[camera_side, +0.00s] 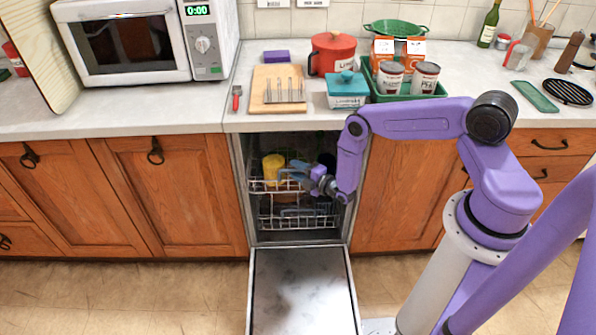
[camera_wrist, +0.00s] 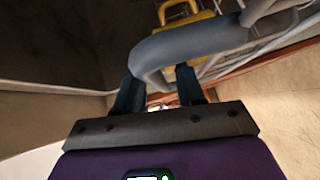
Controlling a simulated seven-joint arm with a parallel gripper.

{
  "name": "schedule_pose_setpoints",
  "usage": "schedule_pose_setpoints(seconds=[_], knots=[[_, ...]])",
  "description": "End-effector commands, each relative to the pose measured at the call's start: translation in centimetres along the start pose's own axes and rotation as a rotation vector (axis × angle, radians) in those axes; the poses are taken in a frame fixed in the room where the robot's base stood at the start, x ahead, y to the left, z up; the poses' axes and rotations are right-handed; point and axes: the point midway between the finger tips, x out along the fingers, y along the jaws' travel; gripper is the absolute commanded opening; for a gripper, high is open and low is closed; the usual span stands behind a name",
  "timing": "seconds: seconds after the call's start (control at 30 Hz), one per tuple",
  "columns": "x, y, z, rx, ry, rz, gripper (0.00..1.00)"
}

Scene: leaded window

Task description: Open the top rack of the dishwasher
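The dishwasher's door (camera_side: 302,292) is folded down in the side view. The top rack (camera_side: 262,187), of pale wire, is inside the cavity and carries a yellow cup (camera_side: 273,170). My gripper (camera_side: 300,171) is at the front of this rack, coming from the right. In the wrist view, a thick grey-blue rounded handle (camera_wrist: 205,42) crosses just in front of my gripper (camera_wrist: 158,80). The two dark fingers are apart, with the handle at their tips. Whether they touch it is not clear. The yellow cup also shows behind the handle (camera_wrist: 190,22).
The lower rack (camera_side: 298,222) is inside below the top one. The counter (camera_side: 150,112) overhangs the opening, and wooden cabinets (camera_side: 175,195) flank it. The space above the lowered door is clear. My arm crosses in front on the right.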

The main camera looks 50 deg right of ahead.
Motion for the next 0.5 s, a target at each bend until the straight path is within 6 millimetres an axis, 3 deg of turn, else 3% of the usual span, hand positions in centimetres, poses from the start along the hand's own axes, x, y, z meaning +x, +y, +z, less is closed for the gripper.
schedule_pose_setpoints(seconds=[0.17,0.27,0.3,0.5], knots=[[-0.02,-0.01,0.00,0.000,0.000,0.000,0.35],[-0.03,-0.01,0.00,0.000,0.000,0.000,0.03],[-0.03,-0.01,0.00,0.000,0.000,0.000,0.00],[-0.11,-0.04,-0.09,0.000,0.000,0.000,0.00]])
